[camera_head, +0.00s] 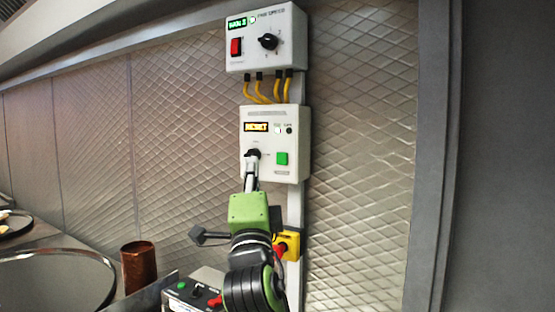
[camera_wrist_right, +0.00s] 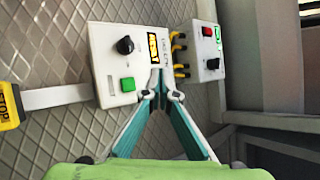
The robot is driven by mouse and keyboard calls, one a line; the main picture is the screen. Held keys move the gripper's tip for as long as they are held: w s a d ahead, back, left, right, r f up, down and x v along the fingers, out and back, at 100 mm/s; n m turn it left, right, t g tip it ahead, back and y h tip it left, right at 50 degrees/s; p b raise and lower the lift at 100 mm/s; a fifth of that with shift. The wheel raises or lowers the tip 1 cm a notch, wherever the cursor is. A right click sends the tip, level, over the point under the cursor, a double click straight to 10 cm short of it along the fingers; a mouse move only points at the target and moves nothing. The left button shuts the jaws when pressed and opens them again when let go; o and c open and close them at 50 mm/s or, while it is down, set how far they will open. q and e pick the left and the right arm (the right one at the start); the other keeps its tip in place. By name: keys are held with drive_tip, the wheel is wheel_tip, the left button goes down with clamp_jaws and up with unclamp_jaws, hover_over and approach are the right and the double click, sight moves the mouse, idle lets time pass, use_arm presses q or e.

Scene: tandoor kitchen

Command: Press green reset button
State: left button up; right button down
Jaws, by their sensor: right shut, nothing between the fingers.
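The green button (camera_head: 282,158) is a square on the lower right of the lower white control box (camera_head: 296,172) on the wall. In the right wrist view the green button (camera_wrist_right: 127,84) shows left of my fingertips. My right gripper (camera_head: 250,160) is shut and empty. In the head view its tips overlap the area by the black knob, left of the button. In the right wrist view the fingertips (camera_wrist_right: 160,72) meet over the box's edge, apart from the button in the picture. Whether they touch the box I cannot tell. My left gripper is not in view.
An upper white box (camera_head: 287,52) has a red switch (camera_head: 236,47) and a black knob. Yellow cables (camera_head: 266,92) join the boxes. A yellow stop box (camera_head: 291,240) sits below. A copper cylinder (camera_head: 138,268) and a small box with controls (camera_head: 182,296) stand lower left.

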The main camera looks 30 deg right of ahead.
sight(282, 159)
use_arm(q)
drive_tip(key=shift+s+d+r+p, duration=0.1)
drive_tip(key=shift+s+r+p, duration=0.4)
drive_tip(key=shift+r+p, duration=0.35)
use_arm(e)
drive_tip(key=w+d, duration=0.1)
drive_tip(key=d, duration=0.1)
drive_tip(key=w+d, duration=0.2)
drive_tip(key=d, duration=0.1)
drive_tip(key=w+d, duration=0.1)
drive_tip(key=d, duration=0.1)
drive_tip(key=shift+w+d, duration=0.25)
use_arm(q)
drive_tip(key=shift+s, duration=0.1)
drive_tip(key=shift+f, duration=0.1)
use_arm(e)
drive_tip(key=shift+d, duration=0.1)
idle(0.4)
drive_tip(key=shift+w+d+f, duration=0.1)
drive_tip(key=shift+w+d, duration=0.05)
drive_tip(key=shift+d, duration=0.1)
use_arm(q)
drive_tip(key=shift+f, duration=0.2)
use_arm(e)
drive_tip(key=shift+w, duration=0.1)
